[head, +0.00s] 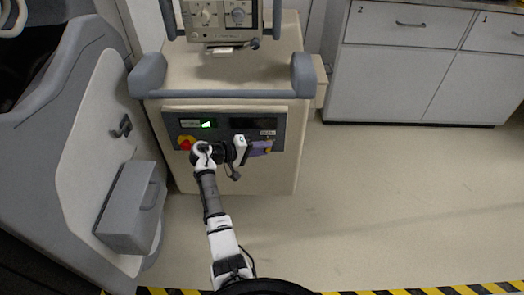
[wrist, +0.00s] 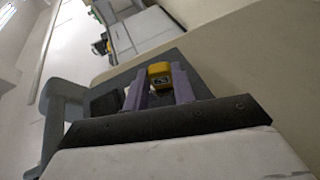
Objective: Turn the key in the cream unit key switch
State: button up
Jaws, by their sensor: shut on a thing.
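The cream unit (head: 180,120) stands ahead of me, with a dark control panel (head: 222,112) on its front. My gripper (head: 266,148) is at the right part of this panel, its purple fingers pointing right. In the wrist view my gripper (wrist: 160,76) is shut on a yellow block with a dark marking, which looks like the key's head (wrist: 159,69). A bit of yellow also shows at the fingertips in the head view. The key switch behind it is hidden, so the key's turn angle cannot be told.
A red knob on yellow (head: 185,142) and a lit green display (head: 208,124) are on the panel's left. A grey covered unit (head: 85,150) stands close on the left. White cabinets (head: 400,70) are at the back right; the floor (head: 410,190) before them is clear.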

jog(key=shift+f+h, duration=0.1)
jog(key=shift+h, duration=0.2)
jog(key=shift+f+n+t+h+b, duration=0.2)
jog(key=shift+n+t+h+b, duration=0.25)
jog(key=shift+h+b, duration=0.75)
jog(key=o, duration=1.1)
